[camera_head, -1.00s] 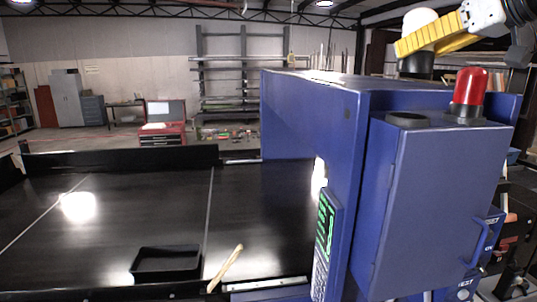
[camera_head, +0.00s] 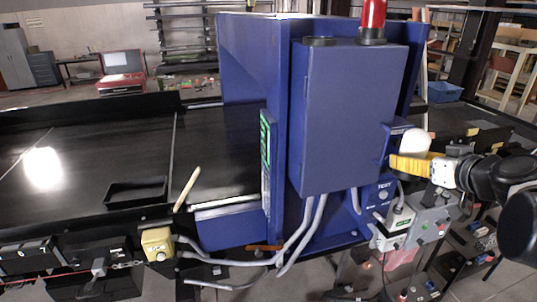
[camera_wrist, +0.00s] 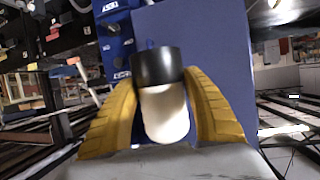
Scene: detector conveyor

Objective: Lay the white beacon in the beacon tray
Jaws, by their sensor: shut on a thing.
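The white beacon (camera_head: 416,143) is at the right of the head view, beside the blue cabinet. My gripper (camera_head: 405,164) has its yellow fingers shut on it. In the wrist view the beacon (camera_wrist: 164,112) lies between both fingers (camera_wrist: 162,82), its white dome towards the palm and its black base pointing away. In the head view the fingers hide most of the base. The beacon tray (camera_head: 137,182), a shallow black open box, lies empty on the dark conveyor at the left, well apart from my gripper.
The tall blue detector cabinet (camera_head: 350,120) stands between my gripper and the tray. A red beacon (camera_head: 372,18) and an empty black ring (camera_head: 319,41) are on top. A wooden stick (camera_head: 187,188) leans beside the tray. Grey hoses (camera_head: 300,235) hang below. The belt (camera_head: 90,150) is largely clear.

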